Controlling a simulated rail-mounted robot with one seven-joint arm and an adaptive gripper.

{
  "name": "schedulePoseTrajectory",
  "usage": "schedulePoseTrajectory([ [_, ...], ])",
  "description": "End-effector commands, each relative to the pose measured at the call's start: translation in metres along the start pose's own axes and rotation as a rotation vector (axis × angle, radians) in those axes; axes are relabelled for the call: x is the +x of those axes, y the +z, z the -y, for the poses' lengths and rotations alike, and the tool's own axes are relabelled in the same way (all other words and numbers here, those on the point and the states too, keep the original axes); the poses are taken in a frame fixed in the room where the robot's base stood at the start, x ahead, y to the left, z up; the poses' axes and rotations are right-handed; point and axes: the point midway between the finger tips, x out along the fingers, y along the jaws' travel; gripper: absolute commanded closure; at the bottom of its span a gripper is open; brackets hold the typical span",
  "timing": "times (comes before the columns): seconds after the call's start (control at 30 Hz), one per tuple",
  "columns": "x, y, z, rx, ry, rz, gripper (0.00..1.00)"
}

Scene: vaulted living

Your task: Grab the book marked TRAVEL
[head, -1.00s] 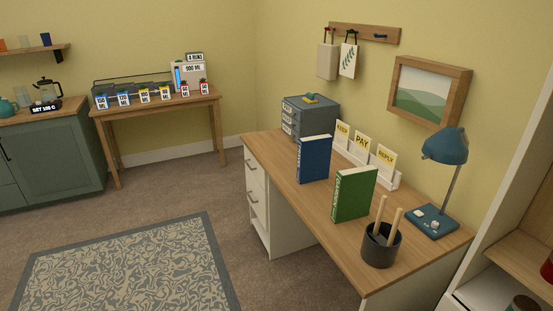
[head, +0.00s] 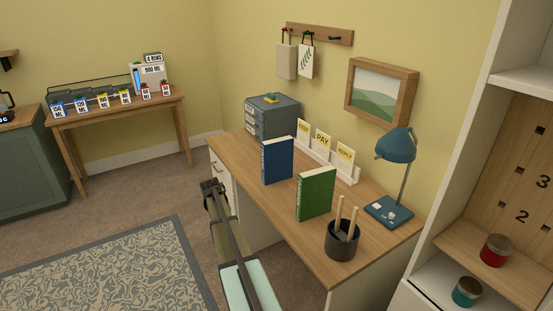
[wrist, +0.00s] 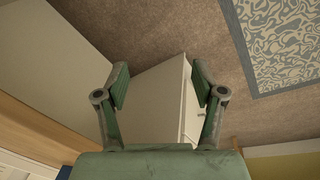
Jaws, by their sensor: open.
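A blue book (head: 277,160) and a green book (head: 316,194) stand upright on the wooden desk (head: 240,147), the green one nearer. Their spine lettering is too small to read, so I cannot tell which is marked TRAVEL. My gripper (head: 213,190) is beside the desk's left edge, left of both books and apart from them. In the wrist view my gripper (wrist: 160,85) is open, with nothing between its fingers. That view looks down past the desk to the carpet, and neither book shows clearly in it.
A dark cup with sticks (head: 342,243) and a blue lamp (head: 397,147) stand at the desk's near end. A card holder (head: 345,173) stands behind the books, with grey drawers (head: 273,117) at the far end. White shelving (head: 440,150) is at right.

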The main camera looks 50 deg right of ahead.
Motion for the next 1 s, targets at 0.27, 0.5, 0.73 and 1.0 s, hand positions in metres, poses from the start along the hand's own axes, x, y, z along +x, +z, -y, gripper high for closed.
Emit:
schedulePoseTrajectory([
  [0.27, -0.165, -0.167, -0.092, 0.392, 0.032, -0.115, 0.31],
  [0.5, -0.3, -0.253, -0.181, 0.79, 0.07, -0.182, 0.31],
  [0.73, -0.347, -0.272, -0.215, 1.042, 0.102, -0.198, 0.31],
  [1.0, -0.318, -0.274, -0.223, 1.065, 0.106, -0.197, 0.31],
])
